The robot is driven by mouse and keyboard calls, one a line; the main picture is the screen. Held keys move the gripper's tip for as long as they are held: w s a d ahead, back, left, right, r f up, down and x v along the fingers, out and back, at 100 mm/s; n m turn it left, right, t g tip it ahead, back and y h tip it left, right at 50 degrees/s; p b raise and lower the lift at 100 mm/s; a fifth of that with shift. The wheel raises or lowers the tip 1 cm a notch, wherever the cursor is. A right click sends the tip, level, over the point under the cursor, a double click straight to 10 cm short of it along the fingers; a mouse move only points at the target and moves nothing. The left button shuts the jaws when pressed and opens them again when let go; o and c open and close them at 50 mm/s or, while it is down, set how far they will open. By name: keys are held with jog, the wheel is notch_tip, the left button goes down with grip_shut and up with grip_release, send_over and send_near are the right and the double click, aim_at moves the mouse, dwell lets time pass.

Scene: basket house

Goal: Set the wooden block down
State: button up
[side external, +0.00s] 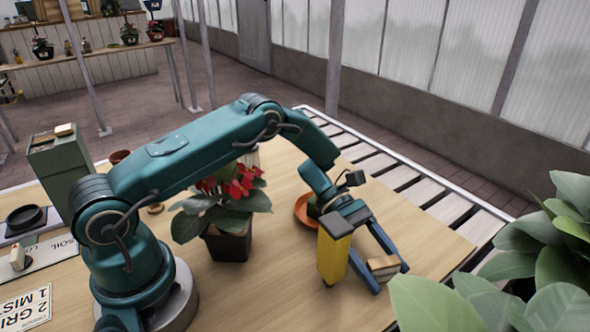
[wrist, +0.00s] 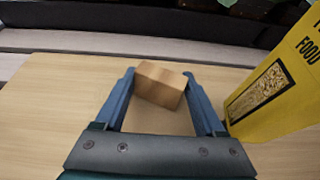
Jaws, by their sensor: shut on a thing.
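The wooden block (side external: 383,267) is light brown and sits between the blue fingers of my gripper (side external: 390,268), near the right edge of the table. In the wrist view, the block (wrist: 161,84) lies slightly askew between the fingertips of my gripper (wrist: 160,90). The gripper is shut on it. Whether the block's underside touches the table (side external: 275,290) or hangs just above it, I cannot tell.
A yellow box (side external: 333,256) marked FOOD stands close beside my gripper and shows at the right of the wrist view (wrist: 285,80). A potted red-flowered plant (side external: 229,243) and an orange dish (side external: 303,210) stand farther left. Bare table lies in front.

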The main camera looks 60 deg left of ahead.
jog(key=o, duration=1.3)
jog(key=shift+r, duration=0.2)
